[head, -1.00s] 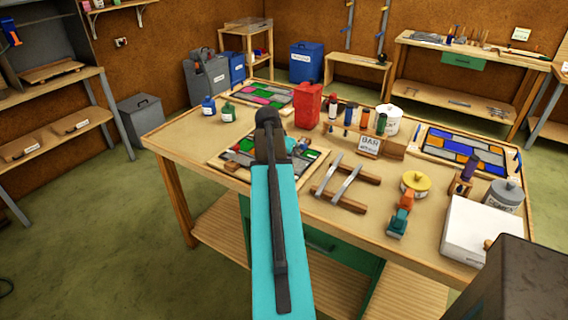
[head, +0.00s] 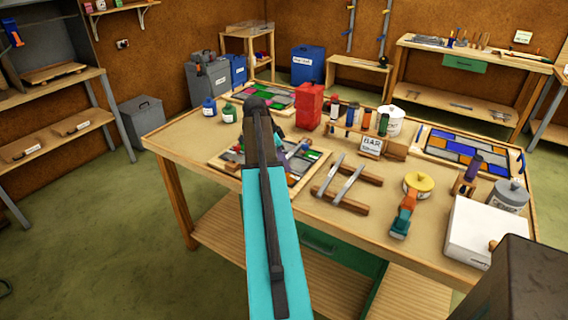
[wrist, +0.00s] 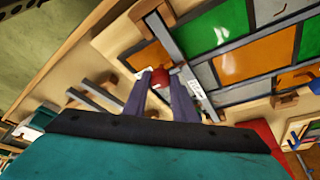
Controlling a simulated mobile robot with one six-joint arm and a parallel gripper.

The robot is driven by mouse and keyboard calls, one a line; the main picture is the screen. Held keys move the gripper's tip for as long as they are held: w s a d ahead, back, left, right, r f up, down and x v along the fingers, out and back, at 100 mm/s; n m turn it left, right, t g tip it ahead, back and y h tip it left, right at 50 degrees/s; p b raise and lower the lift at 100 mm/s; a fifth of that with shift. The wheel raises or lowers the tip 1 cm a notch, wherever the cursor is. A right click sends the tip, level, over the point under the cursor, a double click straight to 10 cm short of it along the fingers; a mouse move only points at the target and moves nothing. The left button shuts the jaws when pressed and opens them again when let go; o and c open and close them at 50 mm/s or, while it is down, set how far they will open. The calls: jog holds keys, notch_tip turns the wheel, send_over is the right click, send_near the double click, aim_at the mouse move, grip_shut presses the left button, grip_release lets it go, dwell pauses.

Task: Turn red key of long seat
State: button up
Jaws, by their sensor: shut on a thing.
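In the wrist view the two grey-purple fingers of my gripper (wrist: 160,84) are shut on a rounded red key (wrist: 160,76). The key sits at the edge of the leaded panel (wrist: 225,62), which has green, orange and grey panes. A pale strip, perhaps part of the long seat, lies beside the key; the fingers hide part of it. In the head view my arm covers the key, and the near panel board (head: 223,163) shows around it.
In the head view two metal bars on wooden rails (head: 341,188) lie right of the panel. Blue and green bottles (head: 219,109) stand behind it. A red container (head: 309,106) stands at the back.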

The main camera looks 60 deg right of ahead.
jog(key=shift+m, duration=0.3)
jog(key=o, duration=1)
jog(key=shift+o, duration=0.2)
jog(key=b+v, duration=0.2)
jog(key=v, duration=1.1)
jog(key=shift+w+r, duration=0.2)
jog(key=shift+r, duration=0.15)
